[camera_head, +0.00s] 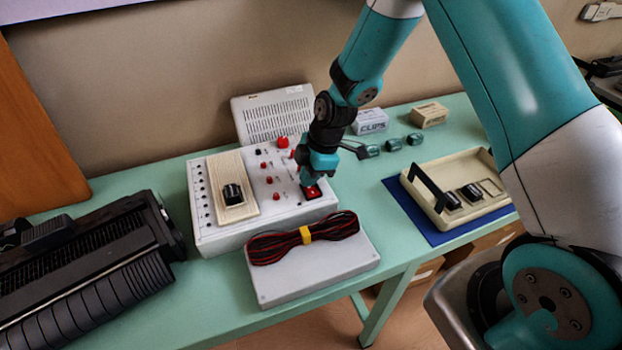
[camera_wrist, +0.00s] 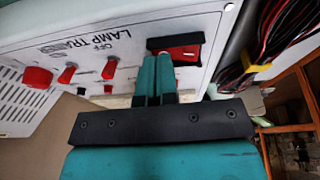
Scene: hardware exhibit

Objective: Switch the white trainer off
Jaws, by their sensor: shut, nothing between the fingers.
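The white trainer (camera_head: 220,237) is a white box with a sloped panel on the green table, with red knobs, a row of black sockets and a beige plate on top. In the wrist view its panel (camera_wrist: 120,42) shows the letters "LAMP TRA" and "OFF". A red rocker switch (camera_head: 312,193) in a black frame sits near its front right corner. In the wrist view the red switch (camera_wrist: 186,52) is right at my fingertips. My gripper (camera_head: 308,184) is shut and empty, its tips at the switch. They appear to touch it, and they hide part of it.
A grey box (camera_head: 310,280) with a red-black cable bundle (camera_head: 290,240) lies in front of the trainer. A black device (camera_head: 90,270) stands left. A beige tray (camera_head: 455,205) on a blue mat, small boxes (camera_head: 370,121) and dark green clips (camera_head: 393,145) are right.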

